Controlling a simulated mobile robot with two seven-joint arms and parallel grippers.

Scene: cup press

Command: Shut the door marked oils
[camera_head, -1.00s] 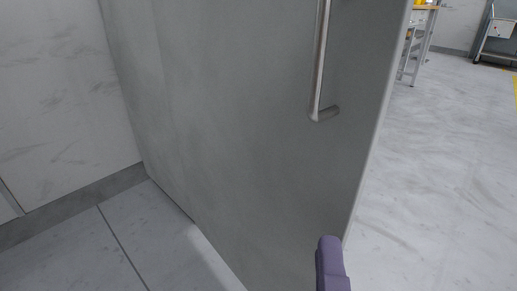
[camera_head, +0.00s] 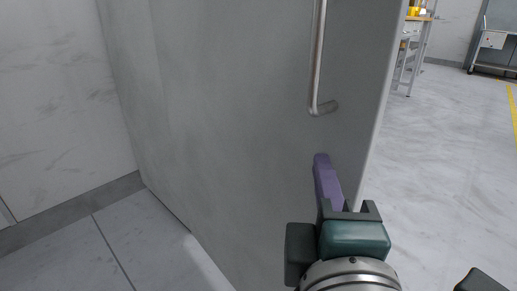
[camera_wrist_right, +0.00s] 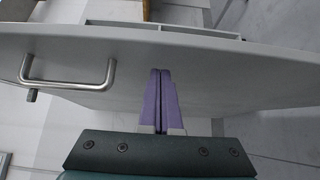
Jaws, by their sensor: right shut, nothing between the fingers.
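The grey door (camera_head: 225,130) stands open and fills the middle of the head view. No oils marking can be read on it. Its metal bar handle (camera_head: 318,60) is on the face near the free edge, and it also shows in the right wrist view (camera_wrist_right: 68,84). My right gripper (camera_head: 322,162) has its purple fingers shut and empty. They are in front of the door's face, below the handle and close to the free edge. In the right wrist view the fingertips (camera_wrist_right: 160,74) overlap the door panel (camera_wrist_right: 225,75); contact cannot be told. My left gripper is out of view.
A pale marbled wall (camera_head: 55,110) with a dark skirting stands at the left. Open marble floor (camera_head: 435,170) lies right of the door. A workbench (camera_head: 415,30) and a cart (camera_head: 490,45) stand far back at the right.

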